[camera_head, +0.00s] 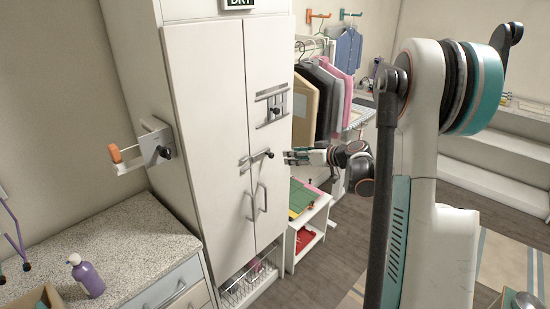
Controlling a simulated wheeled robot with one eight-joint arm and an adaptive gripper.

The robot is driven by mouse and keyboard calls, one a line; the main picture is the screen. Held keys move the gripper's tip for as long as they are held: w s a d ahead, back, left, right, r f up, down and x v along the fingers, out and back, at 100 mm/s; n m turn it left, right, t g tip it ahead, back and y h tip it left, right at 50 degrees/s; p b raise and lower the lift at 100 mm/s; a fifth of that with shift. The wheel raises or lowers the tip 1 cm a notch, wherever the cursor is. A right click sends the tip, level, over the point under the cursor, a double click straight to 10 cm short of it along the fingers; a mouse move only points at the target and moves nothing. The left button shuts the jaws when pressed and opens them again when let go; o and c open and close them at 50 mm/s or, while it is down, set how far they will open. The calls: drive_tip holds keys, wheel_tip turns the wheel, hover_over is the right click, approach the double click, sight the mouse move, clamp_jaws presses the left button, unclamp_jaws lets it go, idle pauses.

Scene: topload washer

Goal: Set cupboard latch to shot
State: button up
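The tall white cupboard (205,120) has two closed doors. A small metal sliding latch (256,159) with a dark knob sits across or beside the door seam, above the two door handles. Its knob is at the right end, on the right door; whether the bar enters a keeper on the left door is too small to tell. My gripper (290,157) is just right of this latch in the picture, pointing left toward it, apart from the knob. Its fingers look parted, with nothing visible between them.
A slotted metal plate with a dark knob (275,112) is higher on the right door. An orange-handled bracket (150,150) juts from the cupboard's left side. Hanging clothes (325,95) and a low white shelf unit (310,225) stand right. A purple bottle (87,277) stands on the counter (125,240).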

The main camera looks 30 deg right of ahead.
sight(272, 156)
drive_tip(key=b+x, duration=0.1)
drive_tip(key=x, duration=0.9)
drive_tip(key=shift+a, duration=0.1)
clamp_jaws()
